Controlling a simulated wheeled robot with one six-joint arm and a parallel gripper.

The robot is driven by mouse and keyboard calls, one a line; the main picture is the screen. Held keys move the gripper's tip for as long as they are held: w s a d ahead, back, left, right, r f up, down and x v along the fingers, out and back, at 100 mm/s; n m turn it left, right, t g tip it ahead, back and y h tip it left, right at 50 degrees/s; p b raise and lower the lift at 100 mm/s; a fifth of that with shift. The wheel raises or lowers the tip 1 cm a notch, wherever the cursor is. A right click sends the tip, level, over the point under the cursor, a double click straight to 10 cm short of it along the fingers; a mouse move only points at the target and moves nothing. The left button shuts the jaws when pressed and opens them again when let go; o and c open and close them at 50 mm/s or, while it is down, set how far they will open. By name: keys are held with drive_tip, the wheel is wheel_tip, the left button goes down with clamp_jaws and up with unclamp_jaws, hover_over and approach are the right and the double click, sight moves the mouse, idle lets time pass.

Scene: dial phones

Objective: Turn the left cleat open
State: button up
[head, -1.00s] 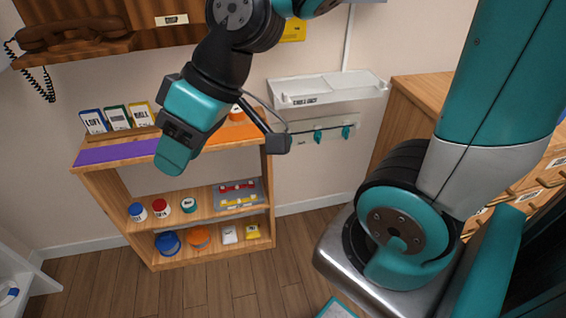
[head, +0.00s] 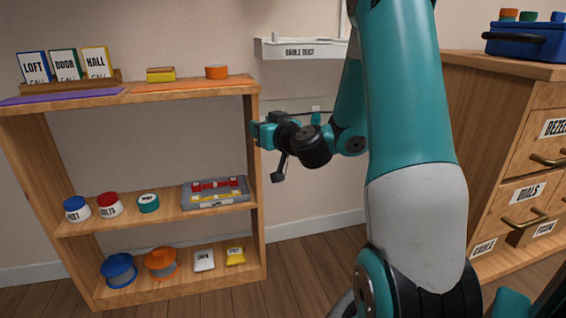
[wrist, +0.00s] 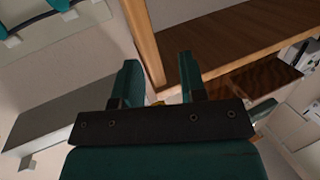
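In the head view, a small teal piece (head: 316,118), likely one of the cleats, shows under the white tray, just above my arm. The rest of the cleat rail is hidden behind my arm, so I cannot tell which cleat it is. In the wrist view, two teal pieces sit on a pale strip at the upper left, one at the top edge (wrist: 60,4), which look like the cleats. My gripper (head: 258,133) is beside the shelf's right upright, left of the teal piece. In the wrist view its two fingers (wrist: 158,78) stand apart with nothing clearly held between them.
A wooden shelf (head: 255,185) with jars, spools and cards stands at the left, its upright very near my gripper. A white labelled tray (head: 300,48) hangs on the wall above. A wooden drawer cabinet (head: 490,110) stands at the right. Floor in front is clear.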

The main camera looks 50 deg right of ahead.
drive_tip(key=s+d+f+m+g+h+b, duration=0.1)
drive_tip(key=s+d+f+m+h+b, duration=0.4)
drive_tip(key=d+f, duration=0.4)
drive_tip(key=w+d+p, duration=0.5)
drive_tip(key=w+p, duration=0.2)
drive_tip(key=w, duration=0.1)
drive_tip(key=w+d+n+h+p, duration=0.1)
drive_tip(key=w+d+p, duration=0.3)
drive_tip(key=w+p, duration=0.4)
drive_tip(key=shift+d+r+g, duration=0.2)
drive_tip(key=shift+d+g, duration=0.1)
drive_tip(key=shift+d, duration=0.1)
clamp_jaws()
